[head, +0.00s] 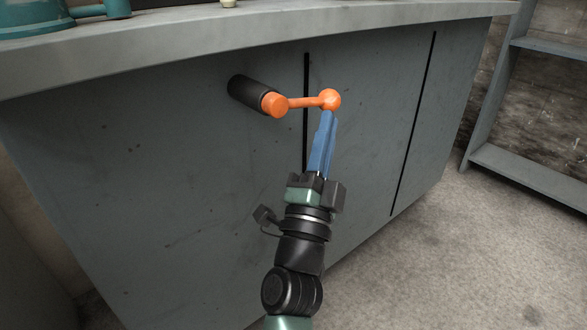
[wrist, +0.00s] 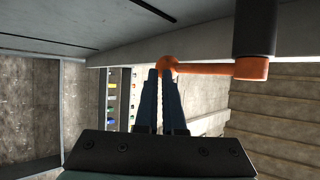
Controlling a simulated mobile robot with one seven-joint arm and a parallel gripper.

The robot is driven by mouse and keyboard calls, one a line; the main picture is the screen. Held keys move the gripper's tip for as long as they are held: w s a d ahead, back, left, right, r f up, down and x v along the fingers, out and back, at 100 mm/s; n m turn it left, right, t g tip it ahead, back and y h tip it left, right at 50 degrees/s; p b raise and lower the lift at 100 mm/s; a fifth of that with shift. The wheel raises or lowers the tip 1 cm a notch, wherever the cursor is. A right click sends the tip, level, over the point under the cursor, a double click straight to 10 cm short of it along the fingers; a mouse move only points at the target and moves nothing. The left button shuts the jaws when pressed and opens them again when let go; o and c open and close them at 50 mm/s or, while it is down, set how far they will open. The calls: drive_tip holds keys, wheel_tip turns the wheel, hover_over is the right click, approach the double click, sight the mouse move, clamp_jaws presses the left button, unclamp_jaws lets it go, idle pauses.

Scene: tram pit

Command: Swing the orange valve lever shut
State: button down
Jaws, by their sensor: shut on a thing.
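The orange valve lever (head: 305,102) is mounted on a dark cylindrical stem (head: 247,91) that sticks out from the front of a grey cabinet. It points right from its hub, roughly level, and ends in a round knob (head: 331,99). My gripper (head: 329,118) reaches up from below, its blue fingers shut on the knob end. In the wrist view the lever (wrist: 205,69) runs right from the knob to the dark stem (wrist: 255,30). The fingertips (wrist: 162,72) are close together at the knob, and their inner contact is partly hidden.
The grey cabinet (head: 170,170) has dark vertical seams and an overhanging worktop (head: 250,25) above the lever. A teal vessel (head: 35,15) stands on the worktop at the left. A grey shelf unit (head: 525,170) stands at the right. The floor (head: 440,260) between is clear.

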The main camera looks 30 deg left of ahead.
drive_tip(key=shift+w+d+r+p, duration=0.3)
drive_tip(key=shift+w+r+p, duration=0.25)
drive_tip(key=shift+r, duration=0.2)
drive_tip(key=shift+w+d+r, duration=0.1)
drive_tip(key=shift+d+r, duration=0.05)
drive_tip(key=shift+r, duration=0.1)
drive_tip(key=b+v, duration=0.2)
drive_tip(key=v, duration=1.1)
drive_tip(key=shift+s+a+f, duration=0.25)
drive_tip(key=shift+a, duration=0.05)
wheel_tip(320, 180, up, 17)
drive_tip(key=w+d+n+y+p, duration=0.1)
drive_tip(key=d+n+p, duration=0.2)
drive_tip(key=n+p, duration=0.3)
drive_tip(key=s+d+r+n+t+h+p, duration=0.1)
drive_tip(key=s+d+r+n+h+p, duration=0.3)
drive_tip(key=r, duration=0.8)
drive_tip(key=s+d+r+m+t+h+p, duration=0.1)
drive_tip(key=d+r+p, duration=0.45)
drive_tip(key=r, duration=0.55)
drive_tip(key=s+d+r+n+t+h+p, duration=0.1)
drive_tip(key=s+d+r+n+h+p, duration=0.3)
drive_tip(key=r, duration=0.8)
wheel_tip(320, 180, up, 35)
drive_tip(key=w+m+y+p, duration=0.1)
drive_tip(key=w+m+p, duration=0.1)
drive_tip(key=p, duration=3.5)
drive_tip(key=shift+r+y+p, duration=0.25)
drive_tip(key=shift+y+p, duration=0.05)
